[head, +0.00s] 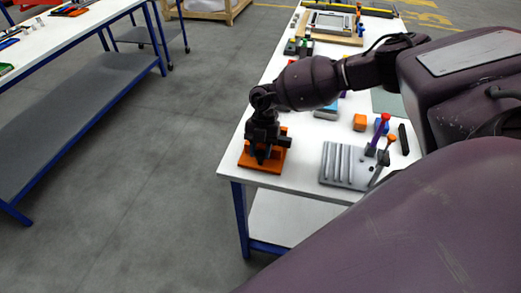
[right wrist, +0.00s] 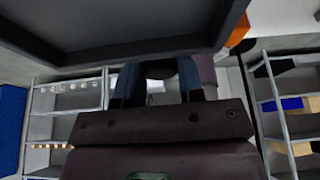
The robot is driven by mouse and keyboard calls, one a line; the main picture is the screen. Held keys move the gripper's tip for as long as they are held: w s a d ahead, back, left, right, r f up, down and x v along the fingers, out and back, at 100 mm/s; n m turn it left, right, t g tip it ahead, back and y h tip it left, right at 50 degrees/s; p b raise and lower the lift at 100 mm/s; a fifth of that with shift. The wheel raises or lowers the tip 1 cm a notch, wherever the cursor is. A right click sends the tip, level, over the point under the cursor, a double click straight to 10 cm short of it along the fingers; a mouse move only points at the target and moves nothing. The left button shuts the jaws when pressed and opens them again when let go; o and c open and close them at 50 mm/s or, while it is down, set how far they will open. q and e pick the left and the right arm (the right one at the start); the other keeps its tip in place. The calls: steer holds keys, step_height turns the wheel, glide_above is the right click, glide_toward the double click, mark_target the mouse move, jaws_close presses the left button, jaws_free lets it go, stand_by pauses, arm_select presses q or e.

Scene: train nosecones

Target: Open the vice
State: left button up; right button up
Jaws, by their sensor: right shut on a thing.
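The orange vice (head: 273,166) sits at the near left corner of the white table. My right gripper (head: 262,150) is down at the vice and covers much of its middle. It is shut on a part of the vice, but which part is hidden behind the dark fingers. The orange base shows around the gripper. In the right wrist view, the dark gripper body fills the middle and a small orange patch (right wrist: 238,28) shows at the upper right; I cannot tell what it belongs to. My left gripper is not in view.
A second workbench (head: 60,40) stands at the left. Open grey floor lies between them.

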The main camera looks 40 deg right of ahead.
steer(key=shift+n+g+h, duration=0.4)
steer(key=shift+n+h, duration=0.1)
steer(key=shift+n, duration=1)
steer(key=o, duration=0.9)
steer(key=shift+d, duration=0.1)
